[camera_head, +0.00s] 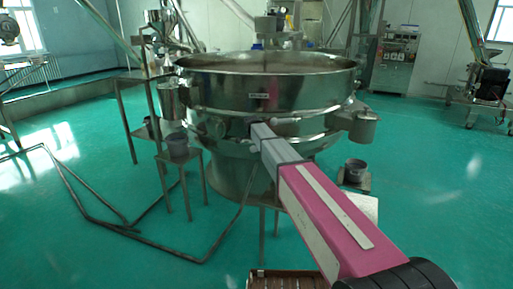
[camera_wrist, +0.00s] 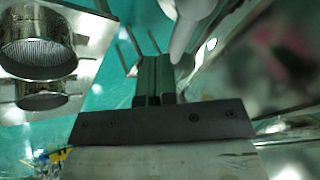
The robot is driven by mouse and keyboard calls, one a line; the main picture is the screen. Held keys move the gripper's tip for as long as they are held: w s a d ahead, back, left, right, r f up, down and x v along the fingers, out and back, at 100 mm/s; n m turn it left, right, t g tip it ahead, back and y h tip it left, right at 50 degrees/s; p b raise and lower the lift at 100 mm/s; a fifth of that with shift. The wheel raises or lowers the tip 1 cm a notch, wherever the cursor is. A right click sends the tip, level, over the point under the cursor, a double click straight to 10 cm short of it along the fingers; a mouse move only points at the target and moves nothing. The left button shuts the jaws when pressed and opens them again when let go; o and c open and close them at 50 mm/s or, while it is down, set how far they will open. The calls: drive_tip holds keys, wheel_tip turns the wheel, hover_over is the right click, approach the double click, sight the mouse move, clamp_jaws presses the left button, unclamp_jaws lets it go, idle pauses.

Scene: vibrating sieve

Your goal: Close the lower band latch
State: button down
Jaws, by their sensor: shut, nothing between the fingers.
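The round steel vibrating sieve (camera_head: 250,85) stands in the middle of the head view, with bands around its drum. The lower band (camera_head: 315,138) runs around the drum at about my gripper's height. A short pale lever (camera_head: 287,121) shows on the drum just right of my gripper; I cannot tell whether it is the lower band's latch. My gripper (camera_head: 258,129) is at the drum's front, partly hidden by my own arm. In the wrist view my gripper (camera_wrist: 153,62) is shut and empty, its fingers together. A pale rounded rod (camera_wrist: 187,30) lies just right of the fingertips; contact is unclear.
A side outlet (camera_head: 364,126) sticks out at the drum's right. A metal rail frame (camera_head: 90,215) lies on the left floor. Open green floor (camera_head: 440,190) spreads at right.

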drive_tip(key=v, duration=0.8)
drive_tip(key=shift+w+a+r, duration=0.25)
drive_tip(key=s+d+f+n+g, duration=0.2)
drive_tip(key=s+d+f+n, duration=0.3)
drive_tip(key=s+d+f, duration=0.85)
drive_tip(key=s+d+f+n+g, duration=0.1)
drive_tip(key=s+d, duration=0.3)
drive_tip(key=s, duration=0.4)
drive_tip(key=s+d+f+n+g+y, duration=0.1)
drive_tip(key=s+d+f+n, duration=0.2)
drive_tip(key=s, duration=0.5)
drive_tip(key=s+d+f+n+g+y, duration=0.1)
drive_tip(key=s+d+f+n, duration=0.2)
drive_tip(key=s, duration=0.6)
drive_tip(key=shift+d+n, duration=0.6)
drive_tip(key=shift+d, duration=0.2)
